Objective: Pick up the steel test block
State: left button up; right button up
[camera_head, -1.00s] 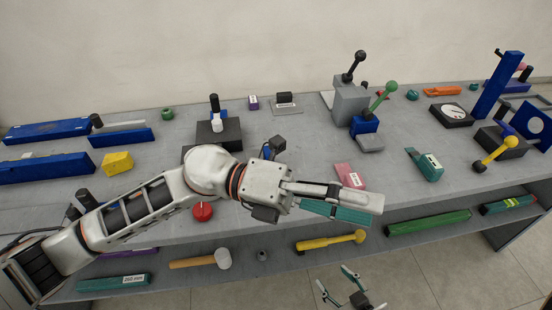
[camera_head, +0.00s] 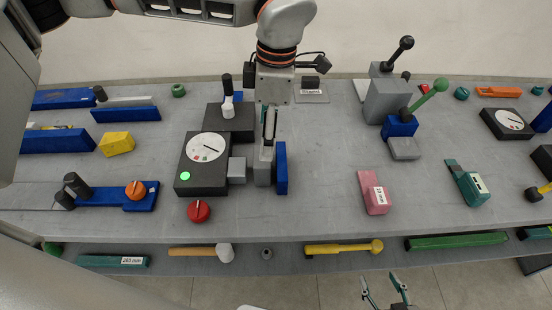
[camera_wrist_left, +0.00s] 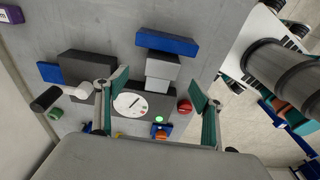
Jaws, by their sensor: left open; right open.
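A small light-grey block (camera_head: 237,169) and a taller light-grey block (camera_head: 263,172) stand between the black dial gauge (camera_head: 190,180) and a blue upright bar (camera_head: 281,168). I cannot tell for certain which is the steel test block. In the left wrist view the two grey blocks (camera_wrist_left: 162,67) sit side by side, between the dial and the blue bar. My left gripper (camera_head: 268,140) hangs above them, partly hiding the taller one. Its fingers are spread apart and empty in the left wrist view (camera_wrist_left: 159,80). My right gripper (camera_head: 381,281) is open and empty at the bottom, in front of the shelves.
A black block (camera_head: 230,121) with a black-and-white handle stands behind the gauge. A red knob (camera_head: 198,211) lies in front of it. A pink labelled block (camera_head: 374,192) is to the right, with bare bench between. A lower shelf (camera_head: 300,262) holds tools.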

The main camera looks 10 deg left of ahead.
pick_arm(q)
jog(key=shift+w+a+f, duration=0.15)
jog(key=shift+a+f, duration=0.05)
jog(key=shift+a, duration=0.05)
jog(key=f, duration=0.4)
jog(key=s+f, duration=0.1)
jog(key=f, duration=0.2)
jog(key=shift+a+f, duration=0.1)
jog(key=shift+a, duration=0.2)
pick_arm(e)
jog(key=shift+s+f, duration=0.35)
jog(key=shift+f, duration=0.05)
pick_arm(q)
jog(key=shift+s, duration=0.1)
jog(key=shift+c, duration=0.4)
jog(key=c, duration=1.6)
jog(key=shift+c, duration=0.2)
pick_arm(e)
jog(key=shift+w+r, duration=0.2)
jog(key=shift+w, duration=0.2)
pick_arm(q)
notch_tip(320, 180, up, 20)
jog(key=p, duration=0.1)
jog(key=shift+d, duration=0.15)
pick_arm(e)
jog(key=shift+s+a+r, duration=0.2)
jog(key=shift+s+r, duration=0.15)
jog(key=shift+r, duration=0.2)
